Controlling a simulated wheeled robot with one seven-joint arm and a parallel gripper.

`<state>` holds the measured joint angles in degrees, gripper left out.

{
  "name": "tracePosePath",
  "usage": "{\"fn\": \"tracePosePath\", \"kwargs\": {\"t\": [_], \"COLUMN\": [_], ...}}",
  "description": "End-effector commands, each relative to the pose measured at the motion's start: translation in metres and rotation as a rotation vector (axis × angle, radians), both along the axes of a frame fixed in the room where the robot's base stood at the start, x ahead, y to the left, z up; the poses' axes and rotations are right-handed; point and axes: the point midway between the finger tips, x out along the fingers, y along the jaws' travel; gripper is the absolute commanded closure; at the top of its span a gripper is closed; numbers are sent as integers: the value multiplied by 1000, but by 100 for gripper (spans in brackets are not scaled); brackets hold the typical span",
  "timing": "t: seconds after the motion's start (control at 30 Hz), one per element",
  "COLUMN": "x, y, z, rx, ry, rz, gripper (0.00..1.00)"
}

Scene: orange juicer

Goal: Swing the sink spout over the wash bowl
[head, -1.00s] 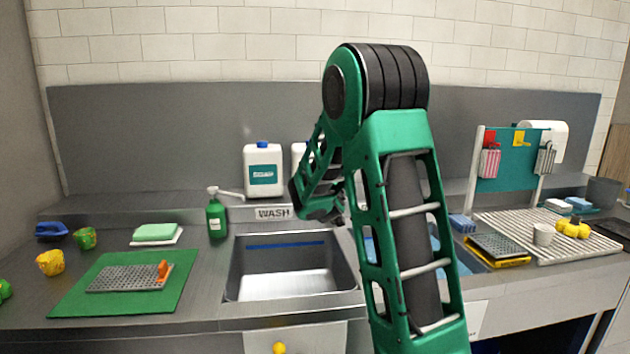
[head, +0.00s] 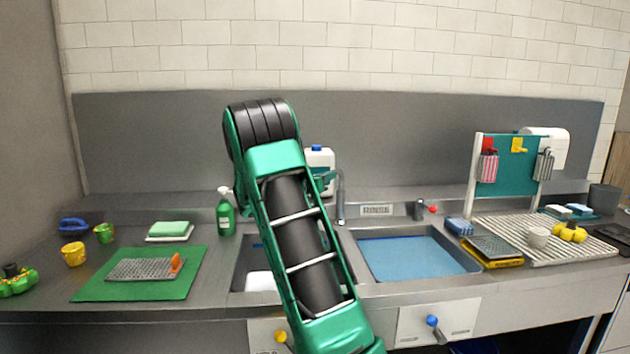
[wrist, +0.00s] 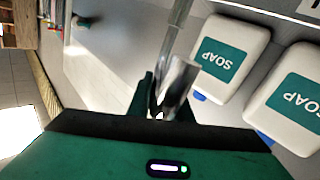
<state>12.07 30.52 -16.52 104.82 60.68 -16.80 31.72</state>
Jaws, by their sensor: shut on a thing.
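The sink spout (wrist: 176,85) is a shiny metal tube in the wrist view, held between the dark fingers of my gripper (wrist: 165,100). In the head view the tap's upright pipe (head: 341,205) stands behind the gap between the two bowls. Its top bends left and passes behind my arm. My gripper is hidden behind the arm there. The wash bowl (head: 243,252) is the left grey basin, largely covered by my arm. I cannot tell exactly where the spout's end lies over it. The right basin (head: 415,255) has a blue bottom.
White soap jugs (wrist: 228,55) stand close beside my gripper; one jug (head: 320,160) shows behind my arm. A green spray bottle (head: 225,215) stands behind the wash bowl's left corner. A green mat (head: 195,285) lies left, a drying rack (head: 560,250) right.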

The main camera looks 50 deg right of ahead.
Motion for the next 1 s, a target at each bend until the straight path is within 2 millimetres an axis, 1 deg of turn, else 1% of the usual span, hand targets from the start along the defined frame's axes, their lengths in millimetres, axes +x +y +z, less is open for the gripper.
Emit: {"fn": "tracePosePath", "kwargs": {"t": [0.03, 0.43, 0.47, 0.5, 0.83, 0.93, 1.0], "x": [3, 3, 3, 2, -1, -2, -3], "y": [0, -2, -2, -2, -3, 5, 14], "z": [-1, -1, -1, -1, 0, 0, 0], "rx": [2, 3, 2, 2, 1, 2, 2], "ry": [0, -2, -2, -2, -1, -1, -1], "rz": [3, 2, 2, 1, -6, -5, -5], "gripper": [100, 100, 74, 65, 64, 64, 64]}}
